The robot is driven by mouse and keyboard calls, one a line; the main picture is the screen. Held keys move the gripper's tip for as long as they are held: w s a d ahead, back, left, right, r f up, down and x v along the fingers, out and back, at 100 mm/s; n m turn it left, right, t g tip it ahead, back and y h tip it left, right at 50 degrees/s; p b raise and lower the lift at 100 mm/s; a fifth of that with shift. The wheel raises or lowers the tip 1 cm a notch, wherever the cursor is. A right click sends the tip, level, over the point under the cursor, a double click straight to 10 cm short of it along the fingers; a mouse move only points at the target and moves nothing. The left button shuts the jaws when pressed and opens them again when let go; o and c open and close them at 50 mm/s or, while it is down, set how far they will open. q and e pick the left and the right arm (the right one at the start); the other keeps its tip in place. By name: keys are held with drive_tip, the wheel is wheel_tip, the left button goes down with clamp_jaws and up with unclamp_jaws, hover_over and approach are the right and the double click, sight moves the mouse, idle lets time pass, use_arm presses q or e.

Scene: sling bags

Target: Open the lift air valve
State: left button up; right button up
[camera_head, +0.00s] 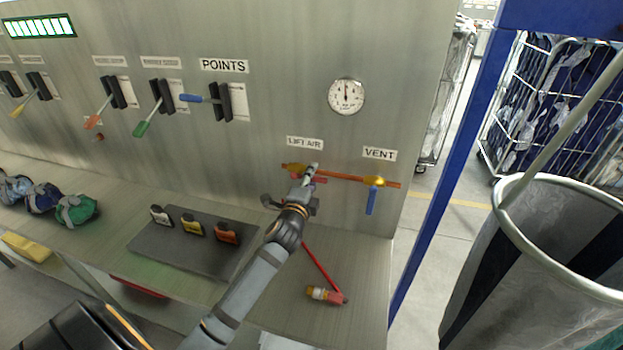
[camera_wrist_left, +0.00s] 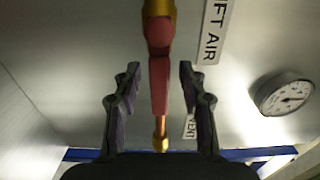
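The lift air valve has a red handle (camera_wrist_left: 159,75) and a brass body (camera_wrist_left: 158,8), beside the LIFT AIR label (camera_head: 305,143). In the head view my gripper mostly hides this valve, and its brass body (camera_head: 291,168) shows just behind. My left gripper (camera_head: 304,185) is at the valve, close to the wall panel. In the left wrist view the left gripper (camera_wrist_left: 160,72) is open, with one finger on each side of the red handle and visible gaps. My right gripper is not in view.
A copper pipe (camera_head: 345,177) runs right to the vent valve, whose blue handle (camera_head: 371,201) hangs down. A gauge (camera_head: 346,96) is above.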

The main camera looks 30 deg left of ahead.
use_arm(q)
drive_tip(key=v, duration=1.2)
drive_tip(key=shift+f, duration=0.1)
